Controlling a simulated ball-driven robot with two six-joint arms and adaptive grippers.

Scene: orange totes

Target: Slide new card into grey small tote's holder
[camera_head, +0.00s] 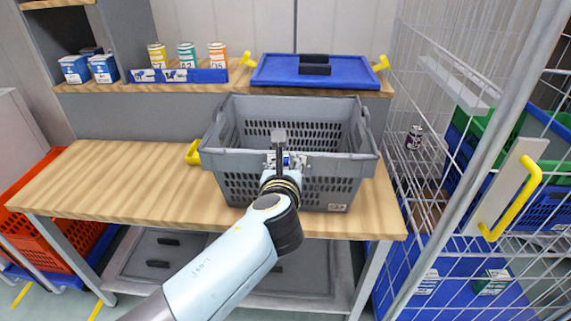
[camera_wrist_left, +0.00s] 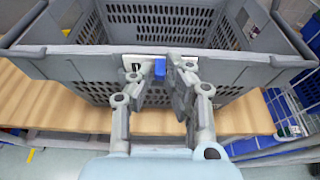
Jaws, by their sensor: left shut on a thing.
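The grey tote (camera_head: 225,160) stands on the wooden bench, and its near wall also shows in the wrist view (camera_wrist_left: 90,68). A white card holder (camera_head: 302,163) is at the middle of the upper near wall. My left gripper (camera_head: 285,160) is at this holder, with its fingers on either side of the pale patch in the wrist view (camera_wrist_left: 156,82). It is shut on the card (camera_wrist_left: 146,68), a small white piece right at the holder, partly hidden by the fingers. A blue piece (camera_wrist_left: 160,68) shows beside it. I cannot tell how far the card sits inside. My right gripper is out of view.
A blue lid (camera_head: 285,75) lies on the shelf behind, beside several cans (camera_head: 187,55) and blue boxes (camera_head: 103,68). A wire cage (camera_head: 440,130) stands close on the right. The bench (camera_head: 110,185) is clear to the left of the tote.

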